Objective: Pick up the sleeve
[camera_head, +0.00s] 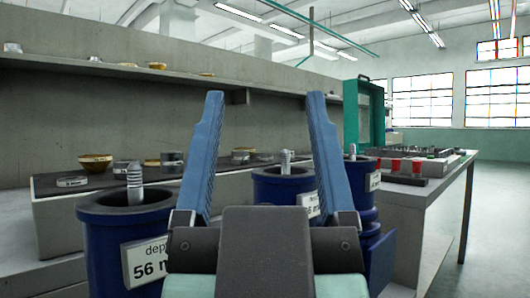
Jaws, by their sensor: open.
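My gripper (265,97) is open in the head view, its two blue fingers pointing up and apart. Nothing is between the fingers close by; the back wall and shelf show through the gap. No piece is clearly marked as the sleeve. Several small ring-like metal and brass pieces lie on a dark mat at the left, among them a grey ring (72,182), a brass bowl-shaped piece (95,163) and a silver ring (172,158). I cannot tell which is the sleeve. They stand beyond and left of my gripper, apart from it.
A blue cylindrical housing (110,240) with a threaded shaft and a label reading "56" stands front left. Another blue housing (270,185) is partly behind my fingers; a third (362,172) is at right. A green case (350,115) and red parts (395,165) stand on the right bench.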

